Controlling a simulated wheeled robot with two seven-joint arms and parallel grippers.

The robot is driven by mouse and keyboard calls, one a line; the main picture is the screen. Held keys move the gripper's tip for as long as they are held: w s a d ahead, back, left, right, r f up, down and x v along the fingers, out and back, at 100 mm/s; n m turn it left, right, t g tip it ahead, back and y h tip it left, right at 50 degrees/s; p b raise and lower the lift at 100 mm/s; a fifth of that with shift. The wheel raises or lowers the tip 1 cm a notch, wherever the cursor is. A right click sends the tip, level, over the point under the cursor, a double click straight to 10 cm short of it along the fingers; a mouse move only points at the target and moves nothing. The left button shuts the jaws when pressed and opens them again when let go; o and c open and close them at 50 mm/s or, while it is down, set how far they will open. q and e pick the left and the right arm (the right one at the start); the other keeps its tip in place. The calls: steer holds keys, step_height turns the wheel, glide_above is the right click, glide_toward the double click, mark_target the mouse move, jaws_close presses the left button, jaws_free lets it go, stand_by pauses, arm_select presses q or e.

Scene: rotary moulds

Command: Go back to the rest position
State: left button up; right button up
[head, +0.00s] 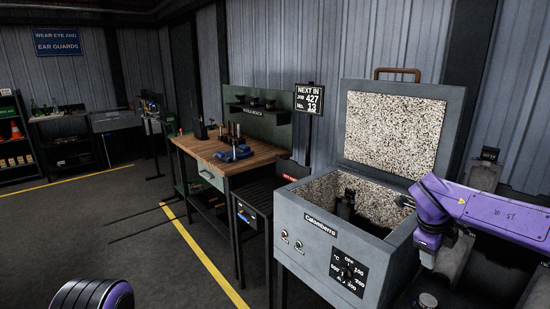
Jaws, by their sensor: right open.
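My right arm, purple, comes in from the right edge. My right gripper (430,238) hangs at the right front corner of a grey kiln-like box (312,228), by its outer wall. The jaws are open, and I see nothing between them. The fingertips are small and dark here, and I cannot tell whether they touch the box. The box's lid (392,128) stands raised, showing a speckled lining. A dark object (346,206) stands inside, partly hidden by the front wall. A black and purple part of my own body shows at the bottom left. My left gripper is not in view.
A wooden-topped workbench (213,152) with blue and dark tools stands left of the box. Dark equipment (484,170) stands at the right.

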steer(key=s+a+f+n+t+h, duration=0.1)
steer(key=s+a+f+n+t, duration=0.2)
steer(key=f, duration=0.5)
steer(key=s+a+f+n+t+b, duration=0.1)
steer(key=s+a+f+n, duration=0.15)
steer(key=f+n, duration=0.4)
steer(key=s+a+f+n+t+h, duration=0.1)
steer(key=s+a+f+n+t, duration=0.15)
steer(key=f, duration=0.65)
steer(key=s+f+n+g+y, duration=0.1)
steer(key=s+f+n, duration=0.4)
steer(key=s, duration=0.9)
steer(key=s+f+n+g+y+b, duration=0.1)
steer(key=s+f+n+g, duration=0.3)
steer(key=s+f, duration=0.6)
steer(key=s+n, duration=0.1)
steer(key=s, duration=0.4)
steer(key=shift+y+b, duration=0.3)
steer(key=shift+y, duration=0.1)
steer(key=shift+w+a+f+g, duration=0.1)
steer(key=shift+a+g, duration=0.05)
steer(key=shift+g, duration=0.1)
